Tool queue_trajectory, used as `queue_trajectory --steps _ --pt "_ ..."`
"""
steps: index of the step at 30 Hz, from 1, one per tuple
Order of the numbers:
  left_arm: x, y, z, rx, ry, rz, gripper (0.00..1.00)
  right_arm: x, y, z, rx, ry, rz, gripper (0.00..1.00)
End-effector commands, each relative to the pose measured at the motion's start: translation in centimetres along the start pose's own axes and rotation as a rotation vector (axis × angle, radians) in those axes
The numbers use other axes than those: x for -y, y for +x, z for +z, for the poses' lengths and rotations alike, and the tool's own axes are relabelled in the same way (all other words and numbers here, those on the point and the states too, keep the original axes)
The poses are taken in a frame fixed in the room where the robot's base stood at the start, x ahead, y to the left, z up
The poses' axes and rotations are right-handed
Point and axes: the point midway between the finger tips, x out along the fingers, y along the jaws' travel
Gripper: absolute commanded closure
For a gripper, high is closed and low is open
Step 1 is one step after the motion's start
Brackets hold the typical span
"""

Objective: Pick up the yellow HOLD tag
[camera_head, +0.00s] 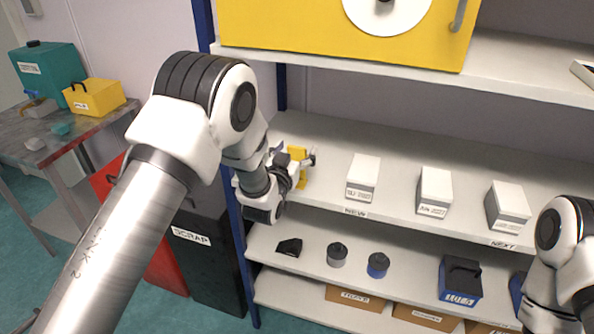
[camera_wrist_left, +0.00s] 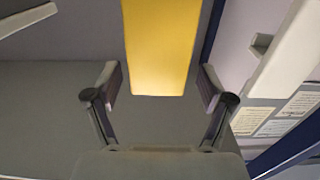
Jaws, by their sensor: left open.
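A yellow piece, which looks like the HOLD tag (camera_head: 297,153), stands on the left end of the middle shelf, partly hidden by my left gripper. No lettering on it can be read. In the left wrist view the yellow tag (camera_wrist_left: 161,45) comes down from the top edge, and its lower end lies between my fingertips. My left gripper (camera_wrist_left: 162,88) is open, with a finger on each side of the tag and a visible gap on both sides. In the head view my left gripper (camera_head: 301,165) is at the tag. My right gripper is out of view; only part of that arm shows.
White boxes (camera_head: 363,177) stand in a row along the middle shelf (camera_head: 330,140), right of the tag. A blue upright (camera_head: 237,215) is close to my left wrist. A yellow cabinet (camera_head: 300,25) sits on the shelf above. The lower shelf holds small dark and blue items (camera_head: 378,265).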

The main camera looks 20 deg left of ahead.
Motion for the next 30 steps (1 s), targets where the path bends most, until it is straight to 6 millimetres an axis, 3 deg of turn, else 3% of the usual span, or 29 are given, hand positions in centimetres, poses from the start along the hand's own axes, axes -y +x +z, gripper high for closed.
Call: queue_trajectory --steps 1,8,19,28,30 --pt "0.0 0.0 0.0 0.0 0.0 0.0 0.19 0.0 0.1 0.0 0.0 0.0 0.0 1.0" --pt "0.0 0.0 0.0 -0.001 0.0 0.0 1.0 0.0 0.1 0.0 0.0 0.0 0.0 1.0" --pt "0.0 0.0 -0.3 -0.002 0.0 0.0 1.0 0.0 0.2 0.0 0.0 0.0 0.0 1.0" --pt "0.0 0.0 -3.5 -0.006 0.001 0.001 1.0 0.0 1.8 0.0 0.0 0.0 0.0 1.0" --pt "0.1 -1.4 -3.4 0.0 0.001 0.0 1.0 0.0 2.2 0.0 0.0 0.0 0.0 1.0"
